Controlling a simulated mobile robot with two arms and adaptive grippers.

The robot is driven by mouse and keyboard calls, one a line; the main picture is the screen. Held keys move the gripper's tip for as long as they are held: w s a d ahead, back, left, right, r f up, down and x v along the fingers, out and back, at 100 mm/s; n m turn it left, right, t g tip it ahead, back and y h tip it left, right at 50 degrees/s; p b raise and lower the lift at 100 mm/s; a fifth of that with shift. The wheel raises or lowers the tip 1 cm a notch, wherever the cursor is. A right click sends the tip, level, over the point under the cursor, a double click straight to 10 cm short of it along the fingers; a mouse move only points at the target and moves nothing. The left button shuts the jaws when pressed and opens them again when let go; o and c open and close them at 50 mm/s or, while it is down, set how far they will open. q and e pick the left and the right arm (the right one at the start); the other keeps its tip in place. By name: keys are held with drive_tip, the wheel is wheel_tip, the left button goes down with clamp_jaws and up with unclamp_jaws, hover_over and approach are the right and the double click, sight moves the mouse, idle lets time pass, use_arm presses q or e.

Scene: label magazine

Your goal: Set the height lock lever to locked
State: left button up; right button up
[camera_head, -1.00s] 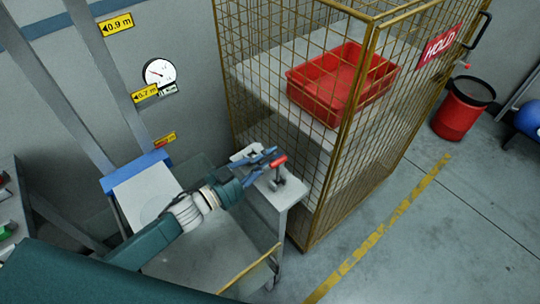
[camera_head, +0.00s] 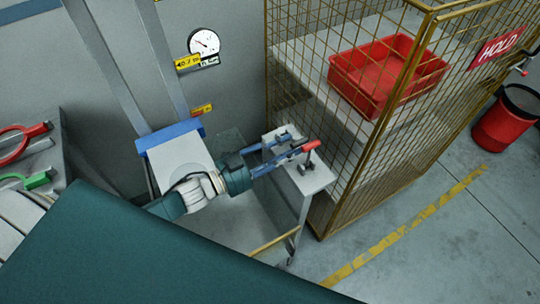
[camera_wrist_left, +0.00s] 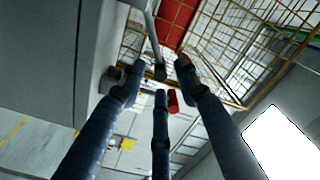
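The lever with the red handle (camera_head: 310,146) stands on a small grey table (camera_head: 316,184) beside the wire cage. My left gripper (camera_head: 294,146) reaches in from the left with its blue fingers apart, close to the handle. In the left wrist view the fingers (camera_wrist_left: 158,79) are spread, and the red handle (camera_wrist_left: 173,101) shows partly behind the middle finger. I cannot tell whether a finger touches it. Nothing is visibly gripped. The lever's base is partly hidden, and I cannot read a locked mark. My right gripper is not in view.
A gold wire cage (camera_head: 362,178) with a red crate (camera_head: 372,102) stands just right of the table. A blue-edged post base (camera_head: 168,138) stands left of it. Red-handled (camera_head: 28,138) and green-handled (camera_head: 38,180) items lie at far left.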

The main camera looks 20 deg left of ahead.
use_arm(q)
drive_tip(key=v, duration=0.6)
drive_tip(key=shift+s, duration=0.2)
